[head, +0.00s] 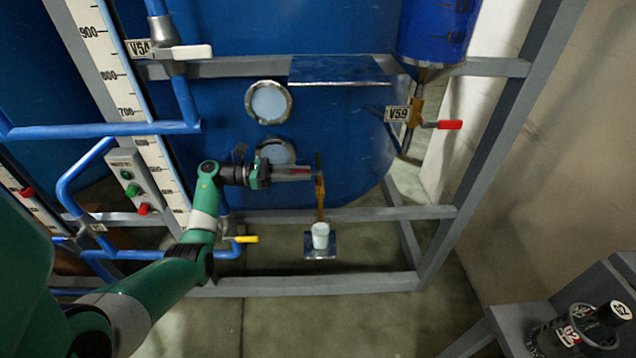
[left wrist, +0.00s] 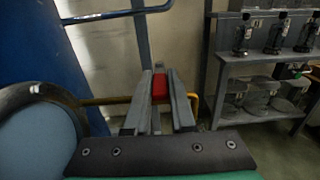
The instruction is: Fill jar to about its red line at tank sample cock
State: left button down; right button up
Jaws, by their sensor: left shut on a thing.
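My left gripper (head: 296,173) is in front of the blue tank (head: 330,120), beside a brass sample cock (head: 320,195) with a downward spout. It is shut on the cock's red handle, and the left wrist view shows the red handle (left wrist: 160,87) between the fingers (left wrist: 159,104). A small whitish jar (head: 320,235) stands upright on a small metal plate (head: 312,254) below the spout. Its red line and fill level are too small to make out. My right gripper is not in view.
Another cock with a red handle (head: 449,125), tagged V59, hangs under a blue cylinder at the right. Grey frame bars (head: 380,214) cross near the jar. A black-capped bottle (head: 590,325) stands at the lower right. The left wrist view shows shelves (left wrist: 262,62) with several glass vessels.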

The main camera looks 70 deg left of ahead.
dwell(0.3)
pick_arm(q)
jog(key=c, duration=0.8)
grip_release()
jog(key=shift+o, duration=0.2)
jog(key=shift+r, duration=0.1)
jog(key=r+p, duration=0.1)
jog(key=r, duration=0.1)
jog(key=r+p, duration=0.2)
jog(key=shift+s+d+r+p, duration=0.1)
jog(key=shift+d+r+p, duration=0.1)
jog(key=shift+p, duration=0.1)
jog(key=s+d+r+p, duration=0.7)
jog(key=d+r, duration=0.1)
jog(key=d, duration=0.3)
jog(key=shift+d+r, duration=0.2)
jog(key=shift+d, duration=0.1)
